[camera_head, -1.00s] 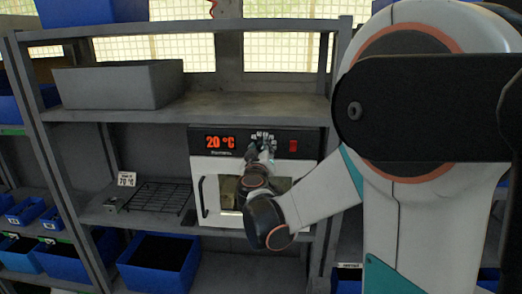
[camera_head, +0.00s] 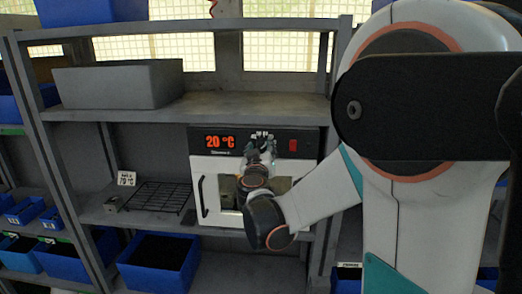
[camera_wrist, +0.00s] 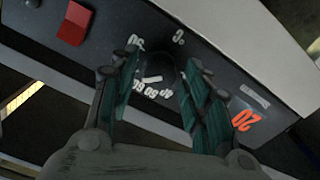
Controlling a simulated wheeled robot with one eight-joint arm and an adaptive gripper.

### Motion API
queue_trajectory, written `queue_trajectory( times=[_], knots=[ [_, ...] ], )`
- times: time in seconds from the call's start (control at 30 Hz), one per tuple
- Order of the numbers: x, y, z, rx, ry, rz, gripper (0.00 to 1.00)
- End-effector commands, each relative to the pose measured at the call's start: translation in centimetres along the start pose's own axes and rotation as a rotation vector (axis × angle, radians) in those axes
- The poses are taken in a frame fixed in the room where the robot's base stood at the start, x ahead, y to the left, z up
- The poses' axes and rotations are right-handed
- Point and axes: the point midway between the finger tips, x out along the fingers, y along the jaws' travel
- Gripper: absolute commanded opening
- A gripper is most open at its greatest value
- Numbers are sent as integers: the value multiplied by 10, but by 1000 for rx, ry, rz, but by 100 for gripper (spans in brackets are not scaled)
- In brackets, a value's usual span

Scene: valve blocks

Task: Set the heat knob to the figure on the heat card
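The heat knob (camera_wrist: 160,68) is a dark round shape on the oven's black panel, with white figures around it in the wrist view. In the head view my gripper hides it. My gripper (camera_wrist: 163,58) has its two teal-padded fingers spread on either side of the knob, with a gap visible; contact is not clear. In the head view my gripper (camera_head: 262,142) is at the panel. The red display (camera_head: 220,142) reads 20 °C. The heat card (camera_head: 126,178) stands on the shelf left of the oven and appears to read 70 °C.
A red switch (camera_head: 293,145) is on the panel right of the knob. The white oven (camera_head: 216,213) has a door handle at its left. A black wire rack (camera_head: 160,197) lies left of it. A grey bin (camera_head: 120,84) stands on the shelf above.

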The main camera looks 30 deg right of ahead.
Motion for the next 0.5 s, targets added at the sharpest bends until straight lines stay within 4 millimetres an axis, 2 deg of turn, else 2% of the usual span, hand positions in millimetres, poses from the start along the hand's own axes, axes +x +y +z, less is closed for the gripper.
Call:
queue_trajectory(
  times=[0.33, 0.5],
  knots=[
    [-1, 0, -1, -2, 1, -1, 49],
    [-18, -1, -1, -2, 1, -2, 49]
  ],
)
